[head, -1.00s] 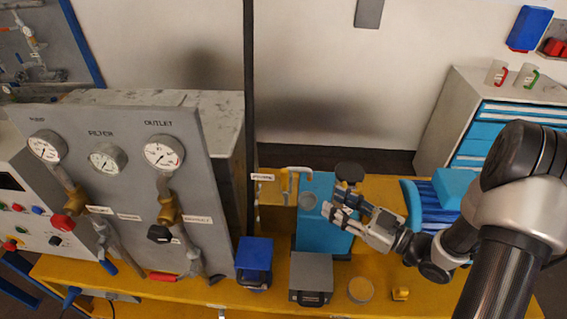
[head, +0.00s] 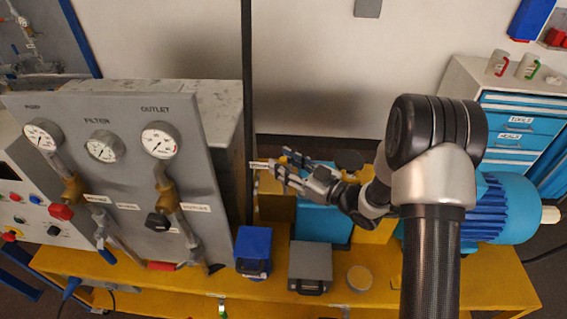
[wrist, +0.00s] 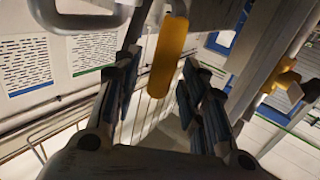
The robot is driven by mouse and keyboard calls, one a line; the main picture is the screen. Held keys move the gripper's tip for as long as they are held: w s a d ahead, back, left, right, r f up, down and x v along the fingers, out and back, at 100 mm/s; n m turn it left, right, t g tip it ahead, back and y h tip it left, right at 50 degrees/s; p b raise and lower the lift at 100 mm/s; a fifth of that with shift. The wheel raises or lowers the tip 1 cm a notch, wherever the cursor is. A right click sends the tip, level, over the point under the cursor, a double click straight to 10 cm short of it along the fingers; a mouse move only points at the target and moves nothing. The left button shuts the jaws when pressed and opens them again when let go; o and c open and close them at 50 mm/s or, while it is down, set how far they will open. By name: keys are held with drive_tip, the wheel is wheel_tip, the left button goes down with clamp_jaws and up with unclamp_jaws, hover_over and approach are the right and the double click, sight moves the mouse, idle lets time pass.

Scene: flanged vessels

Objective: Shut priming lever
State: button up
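The priming lever appears to be the orange-yellow handle (wrist: 168,58) in the wrist view. It hangs down between my two fingers, with a visible gap on both sides. My gripper (wrist: 160,72) is open around it and does not grip it. In the head view my gripper (head: 283,165) reaches left above the blue pump box (head: 322,223), beside the dark post. My fingers hide most of the lever there, so its exact angle cannot be told.
A grey gauge panel (head: 120,190) with valves stands at the left. A dark vertical post (head: 248,120) is close to my fingertips. A blue box (head: 253,250) and a grey box (head: 310,266) sit on the yellow bench. A blue motor (head: 510,208) is at the right.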

drive_tip(key=shift+w+a, duration=0.15)
drive_tip(key=shift+a, duration=0.1)
drive_tip(key=shift+c, duration=0.5)
clamp_jaws()
